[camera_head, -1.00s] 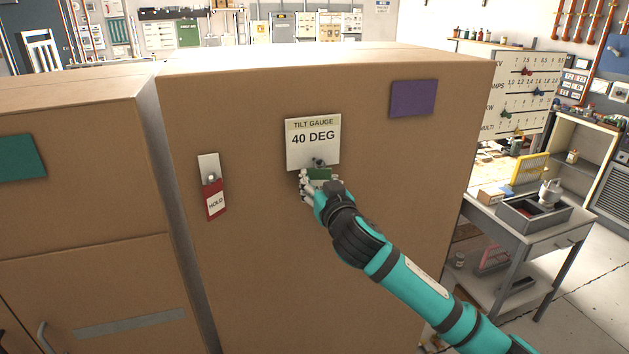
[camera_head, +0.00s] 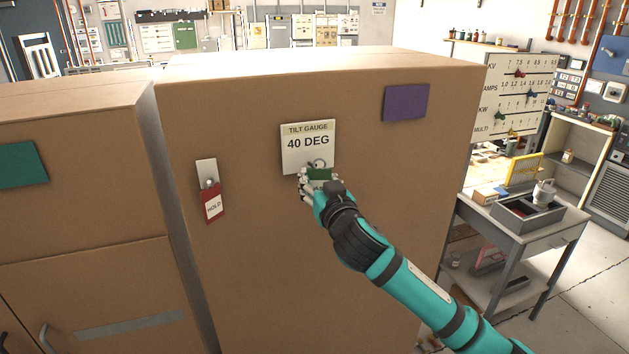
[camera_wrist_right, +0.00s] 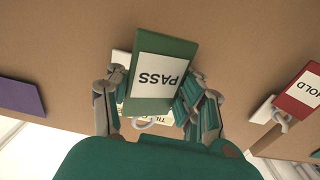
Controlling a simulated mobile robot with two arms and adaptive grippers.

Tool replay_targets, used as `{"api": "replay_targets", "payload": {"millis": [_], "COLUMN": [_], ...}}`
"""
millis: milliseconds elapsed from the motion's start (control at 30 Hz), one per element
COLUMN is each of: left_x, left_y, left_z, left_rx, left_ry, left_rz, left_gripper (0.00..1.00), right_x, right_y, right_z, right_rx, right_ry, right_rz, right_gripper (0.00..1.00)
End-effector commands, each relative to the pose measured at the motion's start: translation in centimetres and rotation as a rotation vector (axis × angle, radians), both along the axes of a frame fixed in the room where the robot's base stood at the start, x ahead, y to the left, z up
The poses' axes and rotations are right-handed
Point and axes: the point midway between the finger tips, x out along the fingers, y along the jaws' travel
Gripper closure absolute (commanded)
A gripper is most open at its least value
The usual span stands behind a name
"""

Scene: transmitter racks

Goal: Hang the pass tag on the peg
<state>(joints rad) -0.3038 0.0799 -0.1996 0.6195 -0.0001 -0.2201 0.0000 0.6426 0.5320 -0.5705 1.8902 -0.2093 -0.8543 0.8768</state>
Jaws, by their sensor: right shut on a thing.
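The green pass tag (camera_wrist_right: 157,78) with its white PASS label is between the fingers of my right gripper (camera_wrist_right: 158,100), which is shut on it. In the head view the green tag (camera_head: 319,174) shows just above my right gripper (camera_head: 312,187), in front of the lower edge of the white TILT GAUGE plate (camera_head: 308,147). A grey ring or peg (camera_head: 318,163) shows at the tag's top; I cannot tell whether the tag's loop is around the peg. A light loop also shows below the tag in the right wrist view. My left gripper is out of view.
A red HOLD tag (camera_head: 212,203) hangs from a peg on a white plate to the left. A purple panel (camera_head: 406,102) is on the cabinet's (camera_head: 250,270) upper right. A grey workbench (camera_head: 525,232) stands to the right.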

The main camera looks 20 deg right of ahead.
Motion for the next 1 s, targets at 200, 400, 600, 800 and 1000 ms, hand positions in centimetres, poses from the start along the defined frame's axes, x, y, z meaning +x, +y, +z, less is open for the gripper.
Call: {"api": "replay_targets", "payload": {"millis": [200, 400, 600, 800, 1000], "left_x": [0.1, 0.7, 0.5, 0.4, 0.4], "left_y": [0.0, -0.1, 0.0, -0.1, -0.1], "left_z": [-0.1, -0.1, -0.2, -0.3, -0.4], "left_rx": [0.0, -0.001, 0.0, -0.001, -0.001], "left_ry": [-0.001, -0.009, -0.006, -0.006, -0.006], "left_rz": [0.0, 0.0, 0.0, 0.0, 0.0], "left_gripper": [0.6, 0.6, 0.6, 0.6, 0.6], "right_x": [-0.4, -1.2, -1.9, -2.7, -3.5], "right_y": [0.1, 0.1, 0.0, 0.1, 0.1], "right_z": [-0.4, -0.7, -0.9, -1.1, -1.3], "right_rx": [0.0, -0.001, 0.0, -0.001, -0.001], "right_ry": [0.004, 0.006, 0.008, 0.008, 0.008], "right_rz": [0.001, 0.001, -0.001, 0.0, 0.001], "right_gripper": [1.0, 1.0, 1.0, 1.0, 1.0]}}
